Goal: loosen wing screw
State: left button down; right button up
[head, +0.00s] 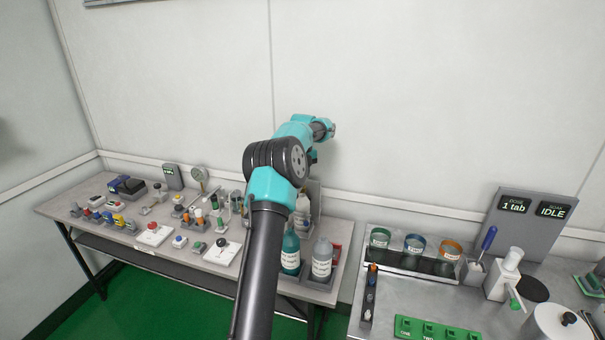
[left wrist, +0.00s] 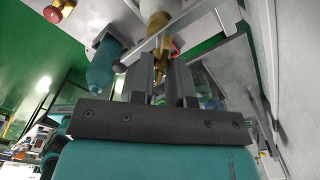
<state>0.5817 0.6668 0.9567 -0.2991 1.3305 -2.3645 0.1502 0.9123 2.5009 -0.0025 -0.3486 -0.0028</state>
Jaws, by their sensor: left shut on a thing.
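My left gripper (left wrist: 161,68) is in the left wrist view, with its two dark fingers closed around a narrow brass piece, which looks like the wing screw (left wrist: 160,46). A wider brass, rounded part sits just beyond the fingertips, beside a grey metal bar (left wrist: 184,20). In the head view my arm reaches over the left table, and its wrist hides the fingers and the screw. My right gripper is in neither view.
The left table (head: 328,292) holds several small testers, a teal bottle (head: 290,254) and a grey bottle (head: 321,262) close to my arm. A second bench at right carries coloured jars (head: 414,244), a white dispenser (head: 503,274) and a display panel (head: 533,222). The wall is close behind.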

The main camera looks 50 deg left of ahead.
pick_arm(q)
jog(key=shift+n, duration=0.4)
